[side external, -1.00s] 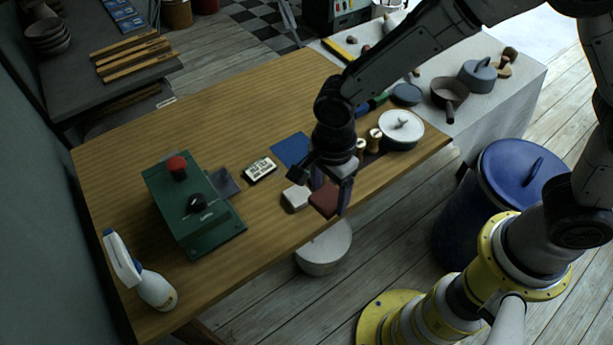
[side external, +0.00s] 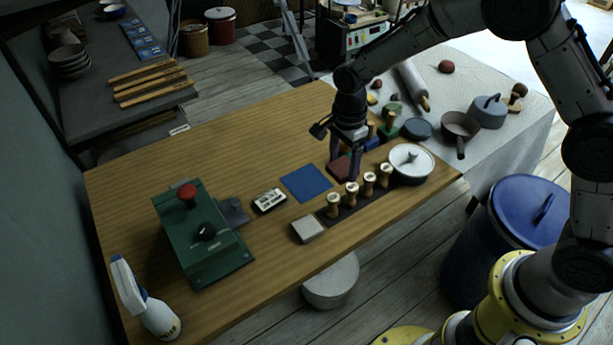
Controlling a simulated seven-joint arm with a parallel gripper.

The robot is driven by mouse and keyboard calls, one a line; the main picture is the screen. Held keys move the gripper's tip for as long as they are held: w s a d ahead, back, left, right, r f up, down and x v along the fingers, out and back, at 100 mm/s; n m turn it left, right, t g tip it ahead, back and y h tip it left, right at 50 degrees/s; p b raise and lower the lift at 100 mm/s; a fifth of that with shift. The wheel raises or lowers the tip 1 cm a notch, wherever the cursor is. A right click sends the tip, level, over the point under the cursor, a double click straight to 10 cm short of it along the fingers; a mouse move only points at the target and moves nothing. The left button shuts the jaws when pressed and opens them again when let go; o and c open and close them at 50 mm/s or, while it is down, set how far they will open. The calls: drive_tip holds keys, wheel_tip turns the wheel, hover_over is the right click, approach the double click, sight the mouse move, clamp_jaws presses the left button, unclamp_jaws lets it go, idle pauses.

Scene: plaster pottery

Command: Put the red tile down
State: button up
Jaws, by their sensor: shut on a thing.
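The red tile (side external: 340,168) is between the fingers of my gripper (side external: 343,167), which is shut on it and partly covers it. The tile is low over the wooden table (side external: 230,150), to the right of a flat blue square (side external: 305,183) and behind a row of wooden-handled stamps (side external: 351,192). I cannot tell whether the tile touches the table.
A lidded white pot (side external: 410,163) stands right of the stamps. A pale block (side external: 308,228), a small label-like box (side external: 269,200), a green machine (side external: 203,235) and a spray bottle (side external: 145,300) stand nearer. The table's back left is clear.

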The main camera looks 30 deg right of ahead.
drive_tip(key=w+a+f, duration=0.2)
drive_tip(key=w+f, duration=0.1)
drive_tip(key=w, duration=0.4)
hover_over(306, 182)
drive_tip(key=f, duration=0.5)
drive_tip(key=shift+s, duration=0.35)
drive_tip(key=shift+w+f, duration=0.2)
drive_tip(key=shift+f, duration=0.15)
drive_tip(key=shift+w+f, duration=0.1)
drive_tip(key=shift+f, duration=1.45)
drive_tip(key=shift+f, duration=0.15)
drive_tip(key=o, duration=1.4)
drive_tip(key=shift+o, duration=0.2)
wheel_tip(306, 182, up, 12)
